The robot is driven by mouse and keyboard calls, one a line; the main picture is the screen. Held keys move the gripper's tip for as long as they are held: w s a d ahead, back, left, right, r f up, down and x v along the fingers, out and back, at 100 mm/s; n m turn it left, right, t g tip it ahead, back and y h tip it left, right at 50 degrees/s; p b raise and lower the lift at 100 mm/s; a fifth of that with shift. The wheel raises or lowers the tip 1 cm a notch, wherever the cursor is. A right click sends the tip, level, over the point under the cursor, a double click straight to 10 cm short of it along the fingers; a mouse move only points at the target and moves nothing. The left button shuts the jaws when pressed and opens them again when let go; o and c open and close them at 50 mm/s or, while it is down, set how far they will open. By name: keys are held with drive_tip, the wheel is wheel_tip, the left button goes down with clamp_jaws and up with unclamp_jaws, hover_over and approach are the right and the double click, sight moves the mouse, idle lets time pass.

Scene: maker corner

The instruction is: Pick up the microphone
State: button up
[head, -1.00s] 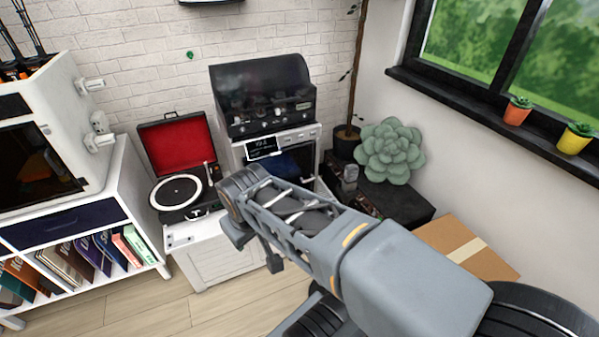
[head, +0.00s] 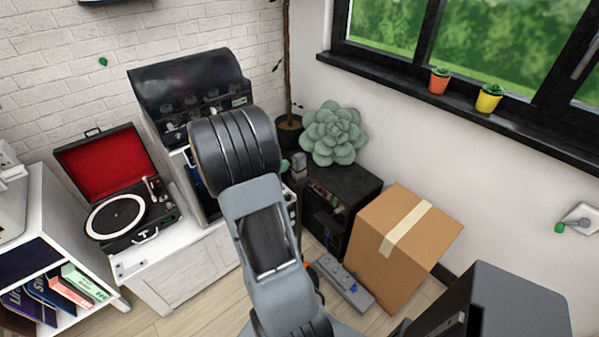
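I cannot make out a microphone for certain. A small grey upright object (head: 298,162) stands at the left end of the black amplifier-like box (head: 345,190), beside the green succulent; it may be the microphone, but it is too small to tell. My arm rises through the middle of the head view and covers part of the area left of that box. My gripper does not show in the head view, so its fingers cannot be seen.
A red-lined record player (head: 118,215) sits on a white cabinet (head: 185,270) at left. The succulent (head: 333,133) tops the black box. A cardboard box (head: 400,240) and a grey pedal-like device (head: 345,284) stand on the floor. Potted plants (head: 488,98) line the window sill.

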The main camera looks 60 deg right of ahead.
sight(294, 159)
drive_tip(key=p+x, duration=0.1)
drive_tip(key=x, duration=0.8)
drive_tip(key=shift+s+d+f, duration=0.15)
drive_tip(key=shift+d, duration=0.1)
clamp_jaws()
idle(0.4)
